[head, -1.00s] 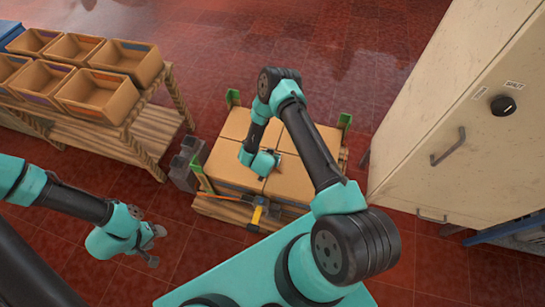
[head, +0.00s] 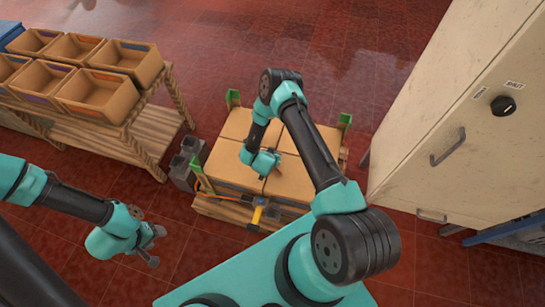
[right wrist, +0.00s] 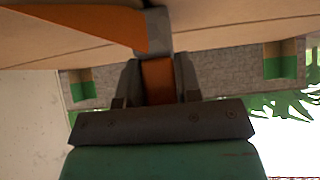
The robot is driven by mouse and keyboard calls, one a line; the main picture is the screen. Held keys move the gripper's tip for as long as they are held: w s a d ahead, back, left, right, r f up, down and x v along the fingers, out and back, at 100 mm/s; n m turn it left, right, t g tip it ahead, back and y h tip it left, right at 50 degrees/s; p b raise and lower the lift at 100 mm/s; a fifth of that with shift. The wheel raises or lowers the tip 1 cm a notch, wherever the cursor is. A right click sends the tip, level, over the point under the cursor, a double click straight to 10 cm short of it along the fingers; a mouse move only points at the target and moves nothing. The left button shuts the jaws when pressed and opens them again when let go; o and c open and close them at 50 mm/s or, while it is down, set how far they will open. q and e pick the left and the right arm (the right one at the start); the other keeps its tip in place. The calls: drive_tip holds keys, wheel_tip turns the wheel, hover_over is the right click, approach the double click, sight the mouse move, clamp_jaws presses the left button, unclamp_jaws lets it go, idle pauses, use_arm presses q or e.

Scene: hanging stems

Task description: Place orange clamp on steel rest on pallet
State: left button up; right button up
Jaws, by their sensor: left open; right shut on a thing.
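My right gripper (right wrist: 157,85) is shut on an orange piece (right wrist: 157,79), which I take to be the orange clamp. Just above it in the right wrist view is a grey metal piece (right wrist: 158,30), perhaps the steel rest; whether the two touch is unclear. An orange band (right wrist: 85,15) runs off to the left from it. In the head view my right arm reaches down over the cartons (head: 237,125) on the wooden pallet (head: 225,211), and its wrist hides most of the grip. My left gripper (head: 152,249) is open and empty, left of the pallet.
A yellow tool (head: 257,212) is at the pallet's front edge. Green corner pieces (head: 233,97) stand at the cartons' corners. Grey blocks (head: 187,165) are left of the pallet. A bench with bins (head: 98,95) is at the left, a cream cabinet (head: 465,120) at the right.

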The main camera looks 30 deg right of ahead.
drive_tip(key=c, duration=0.4)
drive_tip(key=shift+w+r, duration=0.1)
drive_tip(key=shift+r, duration=0.35)
drive_tip(key=r, duration=0.2)
drive_tip(key=shift+s+a+r, duration=0.15)
drive_tip(key=shift+s+r, duration=0.15)
drive_tip(key=shift+r, duration=0.1)
drive_tip(key=s+a+r, duration=0.1)
drive_tip(key=s+a, duration=0.7)
drive_tip(key=s, duration=0.5)
drive_tip(key=shift+r, duration=0.15)
drive_tip(key=shift+s, duration=0.1)
